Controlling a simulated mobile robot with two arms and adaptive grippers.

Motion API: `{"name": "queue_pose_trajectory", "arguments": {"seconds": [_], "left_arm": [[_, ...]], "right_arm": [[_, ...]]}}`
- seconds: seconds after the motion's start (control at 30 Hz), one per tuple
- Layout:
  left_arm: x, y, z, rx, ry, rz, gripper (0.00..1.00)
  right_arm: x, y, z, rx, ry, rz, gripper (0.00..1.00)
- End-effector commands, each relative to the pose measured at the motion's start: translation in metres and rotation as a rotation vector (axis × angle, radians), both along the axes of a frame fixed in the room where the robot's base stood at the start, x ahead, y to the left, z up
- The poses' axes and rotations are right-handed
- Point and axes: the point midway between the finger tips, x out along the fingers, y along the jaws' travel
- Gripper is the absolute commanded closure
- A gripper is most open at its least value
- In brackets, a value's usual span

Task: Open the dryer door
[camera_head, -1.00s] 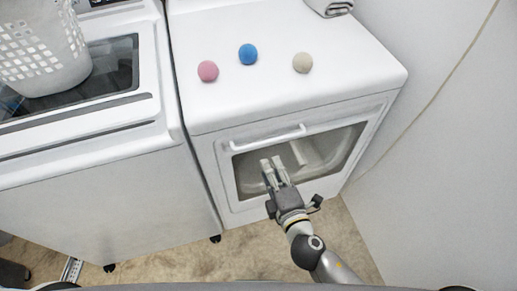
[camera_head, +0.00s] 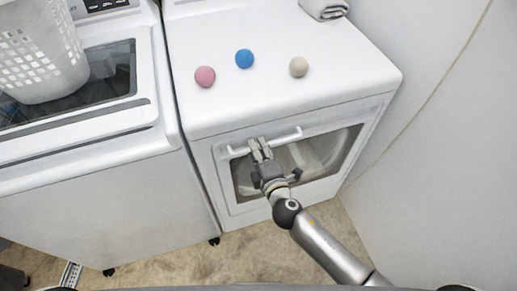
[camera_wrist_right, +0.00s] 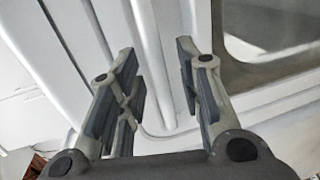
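The white dryer (camera_head: 290,105) stands at the right in the head view. Its front door (camera_head: 345,155) has a dark-framed window and is shut. A white bar handle (camera_head: 287,138) runs along the door's top; it also shows in the right wrist view (camera_wrist_right: 152,60). My right gripper (camera_head: 259,143) is at the left part of the handle. In the wrist view the right gripper (camera_wrist_right: 160,75) is open, with the handle bar running up between its two fingers and a gap on either side. My left gripper is not in view.
A white washer (camera_head: 90,185) with a white laundry basket (camera_head: 40,60) stands at the left. Pink (camera_head: 205,76), blue (camera_head: 244,58) and beige (camera_head: 298,67) balls and a grey towel (camera_head: 325,8) lie on the dryer top. A wall (camera_head: 450,150) is close at the right.

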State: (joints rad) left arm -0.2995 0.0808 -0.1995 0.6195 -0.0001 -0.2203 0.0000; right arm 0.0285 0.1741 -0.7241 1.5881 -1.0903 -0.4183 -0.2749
Motion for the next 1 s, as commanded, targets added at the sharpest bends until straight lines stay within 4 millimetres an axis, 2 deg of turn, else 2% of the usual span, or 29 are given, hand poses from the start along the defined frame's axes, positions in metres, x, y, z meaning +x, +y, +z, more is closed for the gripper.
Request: {"name": "queue_pose_trajectory", "arguments": {"seconds": [0.07, 0.3, 0.73, 0.87, 1.0], "left_arm": [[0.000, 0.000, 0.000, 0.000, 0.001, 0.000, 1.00], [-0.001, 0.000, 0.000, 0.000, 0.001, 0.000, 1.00], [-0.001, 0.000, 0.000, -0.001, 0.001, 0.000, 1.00], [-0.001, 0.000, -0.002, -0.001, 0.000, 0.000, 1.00], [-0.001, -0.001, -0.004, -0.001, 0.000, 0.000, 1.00]], "right_arm": [[0.000, 0.000, 0.000, 0.000, 0.000, 0.000, 0.70], [0.000, 0.000, 0.000, 0.000, 0.000, 0.000, 1.00], [-0.005, -0.003, -0.002, -0.002, 0.002, 0.007, 1.00], [-0.016, -0.008, -0.002, -0.005, 0.002, 0.035, 1.00], [-0.038, -0.019, -0.004, -0.007, 0.003, 0.087, 1.00]]}}
